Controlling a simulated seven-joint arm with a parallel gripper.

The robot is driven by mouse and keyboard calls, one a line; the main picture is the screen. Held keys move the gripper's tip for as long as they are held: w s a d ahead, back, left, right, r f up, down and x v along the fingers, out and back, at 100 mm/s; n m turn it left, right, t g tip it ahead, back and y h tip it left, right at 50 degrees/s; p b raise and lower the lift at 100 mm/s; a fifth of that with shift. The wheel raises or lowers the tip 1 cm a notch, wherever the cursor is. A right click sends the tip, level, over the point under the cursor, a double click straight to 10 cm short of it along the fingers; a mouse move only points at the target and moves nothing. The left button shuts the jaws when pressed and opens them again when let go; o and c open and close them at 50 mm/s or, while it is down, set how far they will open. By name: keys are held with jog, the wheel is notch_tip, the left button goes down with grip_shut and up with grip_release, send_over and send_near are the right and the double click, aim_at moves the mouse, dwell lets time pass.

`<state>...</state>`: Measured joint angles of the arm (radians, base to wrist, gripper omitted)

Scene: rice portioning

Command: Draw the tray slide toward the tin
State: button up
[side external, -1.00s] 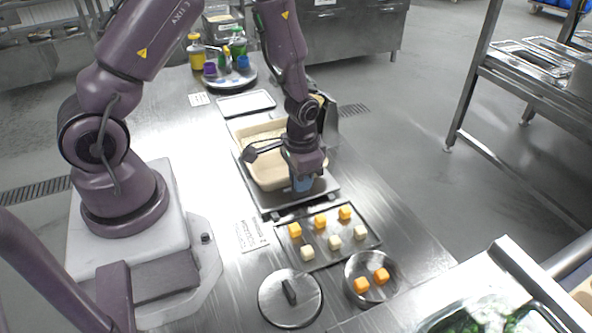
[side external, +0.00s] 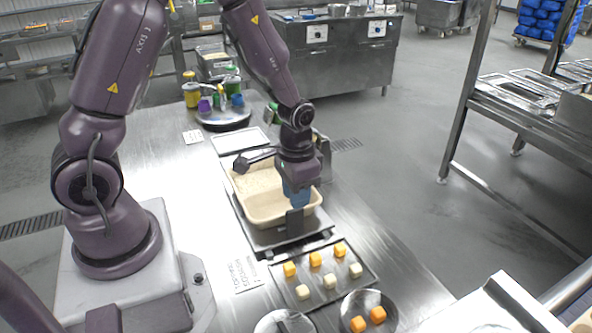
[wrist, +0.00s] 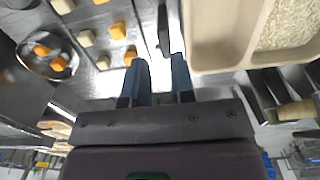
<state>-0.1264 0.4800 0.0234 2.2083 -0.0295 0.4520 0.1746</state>
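The grey tray slide (side external: 262,243) lies under a beige tub (side external: 268,219) of rice on the steel table. A dark upright piece (side external: 295,224), apparently its handle, stands at the slide's near end. In the wrist view a dark bar (wrist: 163,30) lies beyond my fingertips. My gripper (side external: 297,197) is above the slide's near end. In the wrist view (wrist: 158,70) its two blue fingers are apart with nothing between them. The round tin (side external: 369,301) holds orange cubes and stands at the front, past the cube tray; it also shows in the wrist view (wrist: 33,66).
A flat tray (side external: 310,274) with several orange and pale cubes lies between the slide and the tin. A round lid (side external: 272,322) is at the bottom edge. A turntable (side external: 222,121) with bottles stands at the back. The table right of the tub is clear.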

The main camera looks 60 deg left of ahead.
notch_tip(320, 180, up, 6)
jog(key=shift+r, duration=0.15)
dwell(0.3)
jog(key=s+d+r+t, duration=0.2)
jog(key=s+r, duration=0.4)
jog(key=r, duration=0.2)
jog(key=s+d+r+t, duration=0.2)
jog(key=s+r, duration=0.4)
jog(key=r, duration=0.3)
jog(key=shift+d+r+t, duration=0.15)
jog(key=shift+d+t, duration=0.15)
jog(key=shift+t, duration=0.5)
